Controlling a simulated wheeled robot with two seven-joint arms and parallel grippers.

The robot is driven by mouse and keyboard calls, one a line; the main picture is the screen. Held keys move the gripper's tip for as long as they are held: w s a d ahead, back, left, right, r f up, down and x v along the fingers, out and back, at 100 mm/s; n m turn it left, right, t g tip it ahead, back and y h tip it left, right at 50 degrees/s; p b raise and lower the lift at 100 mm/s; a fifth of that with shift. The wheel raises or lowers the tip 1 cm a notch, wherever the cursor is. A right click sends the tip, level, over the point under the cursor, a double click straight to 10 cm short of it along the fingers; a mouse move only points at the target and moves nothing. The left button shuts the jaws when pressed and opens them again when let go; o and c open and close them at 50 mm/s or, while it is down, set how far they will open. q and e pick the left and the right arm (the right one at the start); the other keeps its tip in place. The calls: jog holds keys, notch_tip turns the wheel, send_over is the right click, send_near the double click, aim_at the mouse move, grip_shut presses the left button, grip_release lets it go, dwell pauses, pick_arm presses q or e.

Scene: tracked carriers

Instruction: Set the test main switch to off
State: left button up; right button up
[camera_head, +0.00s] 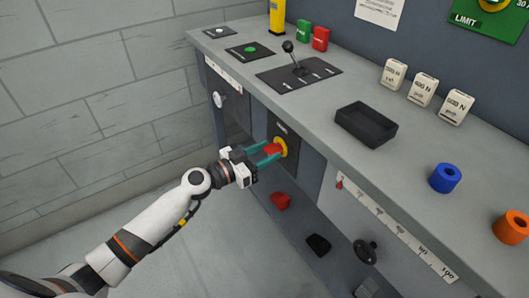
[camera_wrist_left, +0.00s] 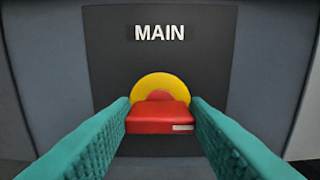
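The main switch has a red handle (camera_wrist_left: 158,118) in front of a yellow disc (camera_wrist_left: 160,84), on a dark plate marked MAIN (camera_wrist_left: 160,40). In the head view the red handle (camera_head: 272,149) and disc (camera_head: 281,146) are on the bench's front, below the top. My left gripper (camera_head: 268,153) reaches it from the left, with a teal finger on each side of the handle. In the wrist view the fingers (camera_wrist_left: 160,125) meet both side edges of the handle, with no clear gap. No on or off marking is readable. My right gripper is not in view.
The bench top (camera_head: 400,155) above carries a lever (camera_head: 297,62), a black tray (camera_head: 365,124), white weights (camera_head: 422,88), and blue (camera_head: 445,178) and orange (camera_head: 513,226) rings. Red (camera_head: 281,201) and black (camera_head: 318,244) items lie below the switch. A black knob (camera_head: 366,250) sticks out at right.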

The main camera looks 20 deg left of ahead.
pick_arm(q)
jog(key=shift+c, duration=1.1)
